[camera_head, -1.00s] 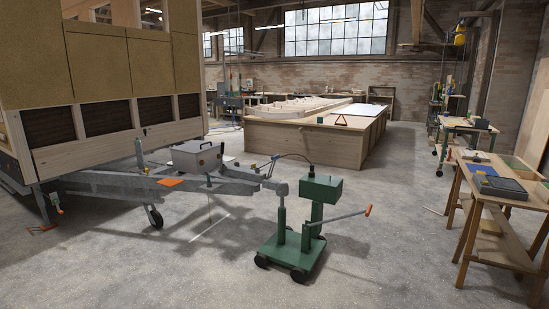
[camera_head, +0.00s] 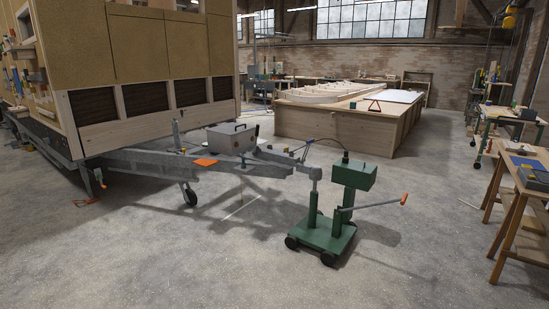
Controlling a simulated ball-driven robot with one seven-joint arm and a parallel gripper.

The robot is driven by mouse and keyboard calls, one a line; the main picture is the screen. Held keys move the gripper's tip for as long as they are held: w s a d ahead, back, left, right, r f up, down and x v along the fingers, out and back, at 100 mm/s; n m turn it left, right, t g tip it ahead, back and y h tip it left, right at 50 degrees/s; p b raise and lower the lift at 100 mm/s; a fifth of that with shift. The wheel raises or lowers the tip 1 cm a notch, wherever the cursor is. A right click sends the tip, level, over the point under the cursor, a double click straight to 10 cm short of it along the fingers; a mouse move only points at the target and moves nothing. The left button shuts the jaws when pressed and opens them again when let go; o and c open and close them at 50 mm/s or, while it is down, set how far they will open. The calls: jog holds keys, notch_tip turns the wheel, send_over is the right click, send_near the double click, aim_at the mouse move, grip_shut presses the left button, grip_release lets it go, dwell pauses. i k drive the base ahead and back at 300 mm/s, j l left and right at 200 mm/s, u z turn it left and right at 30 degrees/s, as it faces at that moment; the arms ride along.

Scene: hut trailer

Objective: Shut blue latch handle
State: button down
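I cannot make out the blue latch handle for certain. A small dark bluish part (camera_head: 306,144) shows near the front end of the trailer's grey drawbar (camera_head: 265,168), but it is too small to tell its shape or position. The hut trailer (camera_head: 150,129) stands at the left, with its drawbar reaching right to a green wheeled jack cart (camera_head: 341,207). A grey lidded box (camera_head: 232,139) with a dark handle sits on the drawbar. My gripper is not in view.
The cart's grey bar with an orange grip (camera_head: 403,199) sticks out to the right. A large wooden workbench (camera_head: 345,132) stands behind. A trestle table (camera_head: 520,195) is at the right edge. The concrete floor in front is clear.

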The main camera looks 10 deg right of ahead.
aim_at(310, 142)
jog(key=i+u, duration=0.1)
jog(key=i, duration=1.9)
jog(key=i+u, duration=0.1)
jog(key=i, duration=0.65)
jog(key=i+l+u, duration=0.15)
jog(key=i, duration=0.65)
jog(key=i+l+u, duration=0.1)
jog(key=i, duration=0.65)
jog(key=i+z, duration=0.2)
jog(key=i, duration=0.35)
jog(key=i+j+z, duration=0.15)
jog(key=i, duration=0.35)
jog(key=i+l+z, duration=0.1)
jog(key=i+z, duration=0.2)
jog(key=i, duration=0.2)
jog(key=i+z, duration=0.35)
jog(key=i+u, duration=0.2)
jog(key=u, duration=0.25)
